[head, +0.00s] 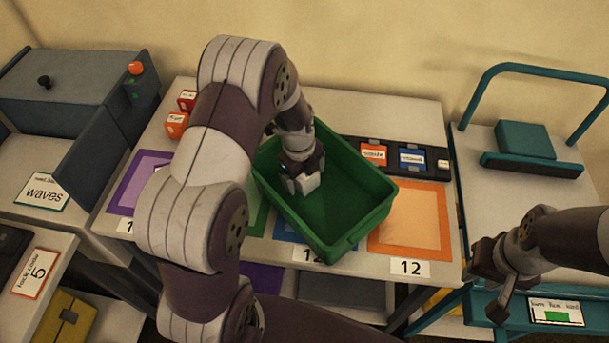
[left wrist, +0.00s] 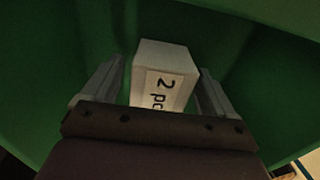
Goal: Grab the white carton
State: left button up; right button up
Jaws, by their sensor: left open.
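The white carton (head: 308,183) is inside the green crate (head: 345,243), near its left side. In the left wrist view the carton (left wrist: 166,58) shows a label reading "2 pc", partly cut off by my gripper. My left gripper (head: 303,182) reaches down into the crate over the carton. In the left wrist view its two open fingers (left wrist: 158,88) stand on either side of the carton, with a gap on each side. My right gripper (head: 486,279) is at the right, away from the crate, with its fingers apart and empty.
The crate stands on a table with an orange mat (head: 415,222) and a purple mat (head: 137,178). A trolley (head: 520,190) stands at the right.

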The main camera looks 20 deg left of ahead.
pick_arm(q)
jog(key=shift+w+f, duration=0.1)
jog(key=shift+f, duration=0.15)
jog(key=c, duration=1)
jog(key=shift+c, duration=0.6)
jog(key=shift+r, duration=0.15)
